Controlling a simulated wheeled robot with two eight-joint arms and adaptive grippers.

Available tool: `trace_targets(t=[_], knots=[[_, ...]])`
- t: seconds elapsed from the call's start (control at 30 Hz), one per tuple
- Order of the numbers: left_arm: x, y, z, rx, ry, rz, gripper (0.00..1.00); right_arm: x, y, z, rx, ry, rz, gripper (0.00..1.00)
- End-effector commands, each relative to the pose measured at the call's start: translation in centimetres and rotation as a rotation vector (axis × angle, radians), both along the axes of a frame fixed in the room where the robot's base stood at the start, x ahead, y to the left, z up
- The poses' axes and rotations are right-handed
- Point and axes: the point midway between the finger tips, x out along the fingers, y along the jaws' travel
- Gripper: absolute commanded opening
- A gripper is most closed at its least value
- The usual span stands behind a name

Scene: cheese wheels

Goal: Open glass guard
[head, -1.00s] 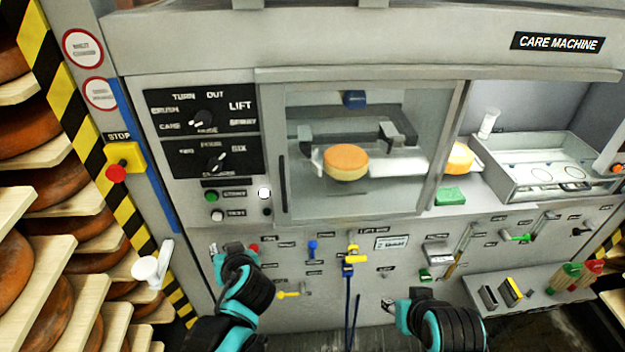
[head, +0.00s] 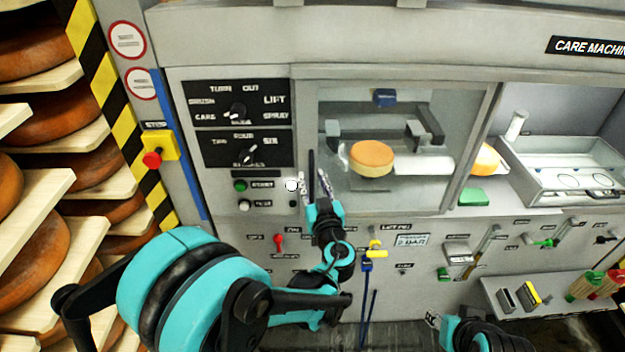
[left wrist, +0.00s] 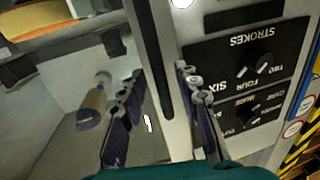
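The glass guard (head: 440,190) is a clear pane in a grey frame at the front of the care machine, and it stands shut across the left bay. Its black vertical handle (head: 311,165) runs along the left frame edge. My left gripper (head: 321,180) is at the handle's lower part. In the left wrist view the dark handle (left wrist: 153,70) lies between the two spread fingers (left wrist: 160,88), with room on both sides, so it is not gripped. My right gripper (head: 434,320) hangs low at the bottom; its fingers are too small to judge.
A cheese wheel (head: 371,158) sits behind the glass. Left of the handle are knob panels (head: 240,148) and buttons. A yellow stop box (head: 160,147) and cheese shelves (head: 60,235) stand at the left. Levers and a yellow valve (head: 377,250) are below the guard.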

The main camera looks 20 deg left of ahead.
Motion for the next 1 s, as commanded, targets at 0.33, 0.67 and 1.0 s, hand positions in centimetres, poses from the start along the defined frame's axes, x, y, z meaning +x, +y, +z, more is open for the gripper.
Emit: trace_targets(t=[0.33, 0.67, 1.0], knots=[[0.8, 0.5, 0.0, 0.000, 0.001, -0.001, 0.32, 0.0, 0.0, -0.1, 0.000, 0.000, 0.000, 0.40], [0.8, 0.4, 0.0, 0.000, 0.001, 0.000, 0.00, 0.0, 0.0, -0.1, 0.000, 0.000, 0.000, 0.40], [1.5, -2.1, -0.1, 0.000, 0.001, -0.006, 0.00, 0.0, 0.0, -0.4, 0.000, 0.000, 0.000, 0.40]])
